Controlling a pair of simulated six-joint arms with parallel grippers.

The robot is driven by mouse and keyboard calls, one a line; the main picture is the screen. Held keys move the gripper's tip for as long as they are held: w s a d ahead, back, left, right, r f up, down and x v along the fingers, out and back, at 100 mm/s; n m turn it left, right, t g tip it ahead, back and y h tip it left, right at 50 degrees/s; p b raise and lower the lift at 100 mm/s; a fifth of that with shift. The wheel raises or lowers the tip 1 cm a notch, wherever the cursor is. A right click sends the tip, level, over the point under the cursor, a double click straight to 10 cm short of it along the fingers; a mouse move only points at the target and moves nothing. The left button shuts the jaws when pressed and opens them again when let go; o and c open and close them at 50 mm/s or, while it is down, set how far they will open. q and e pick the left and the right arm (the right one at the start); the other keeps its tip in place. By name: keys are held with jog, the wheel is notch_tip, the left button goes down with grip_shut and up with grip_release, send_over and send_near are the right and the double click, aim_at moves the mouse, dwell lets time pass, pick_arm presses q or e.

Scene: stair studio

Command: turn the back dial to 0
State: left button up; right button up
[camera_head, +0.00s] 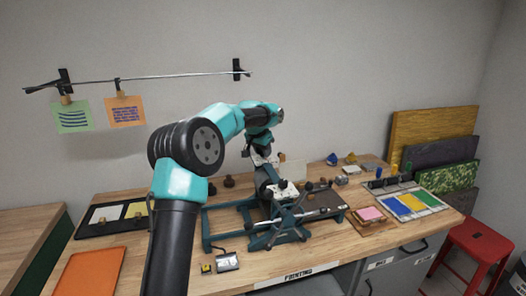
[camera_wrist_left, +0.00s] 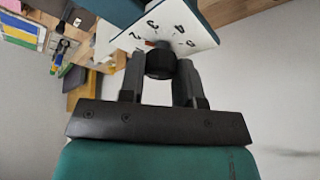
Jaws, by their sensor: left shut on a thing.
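The back dial's white plate (camera_wrist_left: 192,22) fills the top middle of the left wrist view, with the numbers 2, 3, 4 and 5 readable. Its dark round knob (camera_wrist_left: 159,63) stands out from the plate, between my left gripper's fingers (camera_wrist_left: 159,78). The left gripper is shut on this knob. A small red mark shows beside the knob, partly hidden. The rest of the scale, including 0, is not visible. In the head view my left gripper (camera_head: 262,153) is at the upper back of the teal press (camera_head: 262,222), largely hiding the dial. My right gripper is not in view.
A second white plate (camera_head: 286,190) is on the press, nearer the front. A spoked handwheel (camera_head: 288,222) stands at the press's front. An orange sheet (camera_head: 90,272) lies at left, a colour-striped tray (camera_head: 408,204) at right. A red stool (camera_head: 478,242) stands beyond the bench.

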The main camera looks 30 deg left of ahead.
pick_arm(q)
jog(key=n+y, duration=0.1)
jog(key=n, duration=0.3)
jog(key=shift+d+n+y, duration=0.1)
jog(key=shift+n+y, duration=0.2)
jog(key=shift+y, duration=0.1)
jog(key=n+y, duration=0.1)
jog(key=n, duration=0.1)
jog(key=n+g, duration=0.1)
jog(key=n, duration=0.2)
jog(key=shift+y, duration=0.4)
jog(key=n, duration=0.2)
jog(key=n+g+y, duration=0.1)
jog(key=n, duration=0.2)
jog(key=shift+w+d+g, duration=0.1)
jog(key=shift+w+g, duration=0.05)
jog(key=shift+g, duration=0.15)
jog(key=n+g, duration=0.2)
jog(key=n, duration=0.3)
jog(key=o, duration=0.9)
